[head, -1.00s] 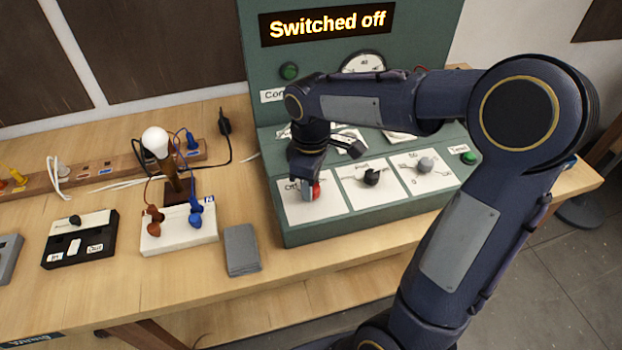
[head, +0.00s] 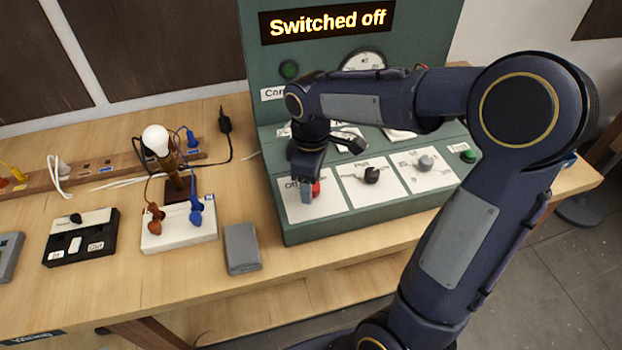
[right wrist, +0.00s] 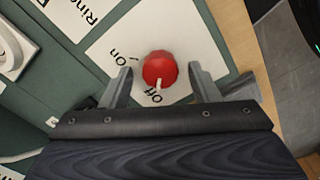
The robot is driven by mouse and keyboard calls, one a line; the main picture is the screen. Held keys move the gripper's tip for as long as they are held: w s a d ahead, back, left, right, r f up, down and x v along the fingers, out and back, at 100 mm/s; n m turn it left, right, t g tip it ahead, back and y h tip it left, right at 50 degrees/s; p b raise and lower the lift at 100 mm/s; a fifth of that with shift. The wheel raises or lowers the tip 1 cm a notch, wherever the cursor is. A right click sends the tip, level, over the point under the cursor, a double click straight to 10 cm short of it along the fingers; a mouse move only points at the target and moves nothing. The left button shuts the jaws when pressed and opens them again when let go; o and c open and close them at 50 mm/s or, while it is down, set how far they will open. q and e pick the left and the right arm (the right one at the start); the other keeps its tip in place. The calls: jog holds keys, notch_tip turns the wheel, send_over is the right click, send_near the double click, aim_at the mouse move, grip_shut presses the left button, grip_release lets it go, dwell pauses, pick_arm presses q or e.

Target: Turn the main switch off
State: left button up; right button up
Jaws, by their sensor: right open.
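The main switch is a red knob (head: 315,188) on a white plate at the left of the green console's sloped front. In the right wrist view the red knob (right wrist: 160,69) has its white pointer at the "Off" mark, away from "On". My right gripper (head: 308,192) is over the knob. In the right wrist view its two fingers (right wrist: 162,88) are open, one on each side of the knob, with gaps between. The display (head: 326,23) reads "Switched off". My left gripper is not in view.
Two more knobs, black (head: 371,175) and grey (head: 425,163), sit to the right on the console (head: 350,222). A lamp bulb (head: 155,139), a white terminal box (head: 180,238), a grey block (head: 242,249) and a black box (head: 80,240) are on the table to the left.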

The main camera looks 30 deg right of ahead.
jog(key=shift+r, duration=0.1)
notch_tip(320, 180, up, 8)
jog(key=shift+f, duration=0.2)
dwell(0.6)
jog(key=s+a+f+m+t+y, duration=0.2)
jog(key=s+m, duration=0.3)
jog(key=s, duration=0.3)
jog(key=s+a+f+m+t+y, duration=0.1)
jog(key=s+a+f+m+t, duration=0.1)
jog(key=s+m, duration=0.3)
jog(key=s+t, duration=0.1)
jog(key=s, duration=0.3)
jog(key=shift+f+m+t+y, duration=0.25)
jog(key=shift+m+t+y, duration=0.05)
jog(key=shift+m+y, duration=0.1)
jog(key=shift+c, duration=0.3)
dwell(0.4)
